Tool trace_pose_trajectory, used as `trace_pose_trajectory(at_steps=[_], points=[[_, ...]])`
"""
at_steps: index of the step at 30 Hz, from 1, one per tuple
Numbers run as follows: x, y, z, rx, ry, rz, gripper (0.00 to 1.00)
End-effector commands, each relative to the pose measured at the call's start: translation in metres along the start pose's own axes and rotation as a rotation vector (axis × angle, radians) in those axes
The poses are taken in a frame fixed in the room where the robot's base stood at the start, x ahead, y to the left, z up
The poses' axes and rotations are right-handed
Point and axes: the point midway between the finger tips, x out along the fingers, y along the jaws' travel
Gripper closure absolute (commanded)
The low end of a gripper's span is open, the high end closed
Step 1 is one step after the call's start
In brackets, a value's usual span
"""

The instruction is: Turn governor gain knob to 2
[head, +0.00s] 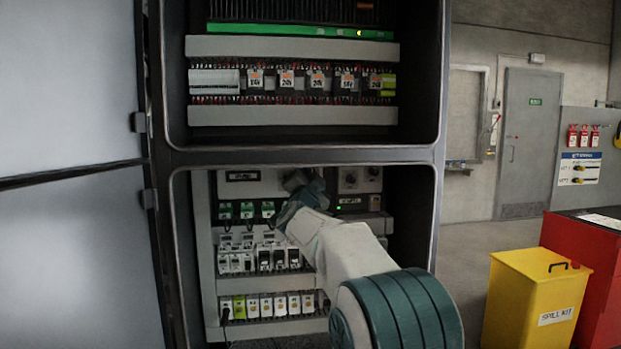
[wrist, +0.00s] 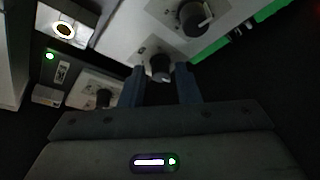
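In the wrist view, a dark round knob (wrist: 160,68) on a light plate sits between the tips of my gripper (wrist: 158,76). My gripper's two fingers are apart, one on each side of this knob, with gaps visible; I cannot tell how deep they reach. A larger knob (wrist: 193,17) with a pale pointer mark is above right, and another knob (wrist: 103,97) is at lower left. The labels are unreadable, so I cannot tell which is the governor gain knob. In the head view, my arm partly covers the panel, and two knobs (head: 351,179) show to the right of my gripper (head: 291,190).
The open cabinet's dark frame (head: 300,156) surrounds the lower bay. The cabinet door (head: 75,240) is at left.

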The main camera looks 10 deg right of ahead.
Motion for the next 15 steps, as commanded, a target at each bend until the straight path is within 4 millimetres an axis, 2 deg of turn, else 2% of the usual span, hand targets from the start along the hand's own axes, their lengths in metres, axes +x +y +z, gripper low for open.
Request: trace_pose_trajectory(at_steps=[1, 3, 15], points=[[-0.0001, -0.0001, 0.0, 0.0, 0.0, 0.0, 0.86], [-0.0002, -0.0001, 0.0, 0.0, 0.0, 0.0, 1.0], [-0.0008, 0.0026, 0.0017, -0.05, 0.0, -0.021, 1.0]])
